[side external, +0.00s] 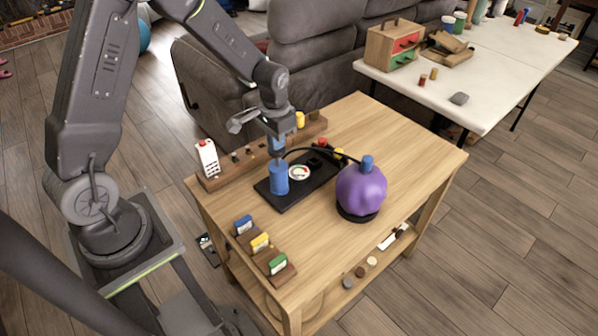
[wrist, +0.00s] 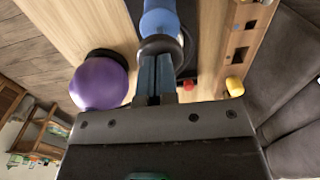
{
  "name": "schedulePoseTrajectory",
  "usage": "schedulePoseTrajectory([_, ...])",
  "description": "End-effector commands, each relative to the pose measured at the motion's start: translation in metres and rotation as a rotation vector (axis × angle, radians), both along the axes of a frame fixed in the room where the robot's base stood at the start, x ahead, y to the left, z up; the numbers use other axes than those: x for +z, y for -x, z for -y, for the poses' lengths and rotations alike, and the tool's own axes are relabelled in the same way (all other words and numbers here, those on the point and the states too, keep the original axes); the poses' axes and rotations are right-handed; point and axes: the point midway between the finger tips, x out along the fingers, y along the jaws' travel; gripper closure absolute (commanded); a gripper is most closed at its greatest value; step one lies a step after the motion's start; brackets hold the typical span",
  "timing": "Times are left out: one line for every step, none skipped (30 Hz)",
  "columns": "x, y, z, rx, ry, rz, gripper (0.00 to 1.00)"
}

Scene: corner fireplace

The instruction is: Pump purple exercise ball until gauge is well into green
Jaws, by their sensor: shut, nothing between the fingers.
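The purple ball (side external: 361,189) sits on a dark ring on the wooden table, with a blue cap on top. It also shows in the wrist view (wrist: 98,84). The blue pump (side external: 279,180) stands upright on a black base plate, left of the ball, and a black hose arches towards the ball. The round gauge (side external: 299,172) is beside the pump; its needle is too small to read. My gripper (side external: 277,150) is shut and points down just above the pump. In the wrist view my gripper (wrist: 156,75) has its fingertips at the dark round top of the blue pump (wrist: 160,20); contact is unclear.
A wooden rack (side external: 262,152) runs along the table's back edge. Yellow, red and black parts stand near the base plate. Blue, yellow and green blocks (side external: 260,243) sit on a strip at the front left. The table's right front is clear.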

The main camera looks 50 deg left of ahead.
Motion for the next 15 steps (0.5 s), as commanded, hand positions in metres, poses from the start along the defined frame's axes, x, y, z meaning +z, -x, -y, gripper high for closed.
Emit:
schedulePoseTrajectory([-0.004, 0.0, 0.0, 0.0, 0.0, -0.002, 1.0])
schedulePoseTrajectory([-0.006, 0.0, 0.0, 0.0, 0.0, -0.002, 1.0])
schedulePoseTrajectory([-0.008, 0.0, 0.0, 0.0, 0.0, -0.001, 1.0])
schedulePoseTrajectory([-0.009, 0.0, 0.0, 0.0, 0.0, -0.001, 1.0])
schedulePoseTrajectory([-0.011, 0.0, 0.0, 0.0, 0.0, -0.001, 1.0])
schedulePoseTrajectory([-0.014, 0.0, 0.0, 0.0, 0.0, -0.002, 1.0])
schedulePoseTrajectory([-0.015, 0.0, 0.0, 0.0, 0.0, -0.002, 1.0])
schedulePoseTrajectory([-0.017, 0.0, 0.0, 0.0, 0.0, -0.002, 1.0])
schedulePoseTrajectory([-0.019, 0.0, 0.0, 0.0, 0.0, -0.001, 1.0])
schedulePoseTrajectory([-0.021, 0.0, 0.0, 0.0, 0.0, -0.001, 1.0])
schedulePoseTrajectory([-0.023, 0.0, 0.0, 0.0, 0.0, -0.001, 1.0])
schedulePoseTrajectory([-0.025, 0.001, 0.0, 0.0, 0.0, -0.002, 1.0])
schedulePoseTrajectory([-0.027, 0.001, 0.0, 0.0, 0.0, -0.002, 1.0])
schedulePoseTrajectory([-0.029, 0.001, 0.0, 0.0, 0.0, -0.002, 1.0])
schedulePoseTrajectory([-0.031, 0.0, 0.0, 0.0, 0.0, -0.002, 1.0])
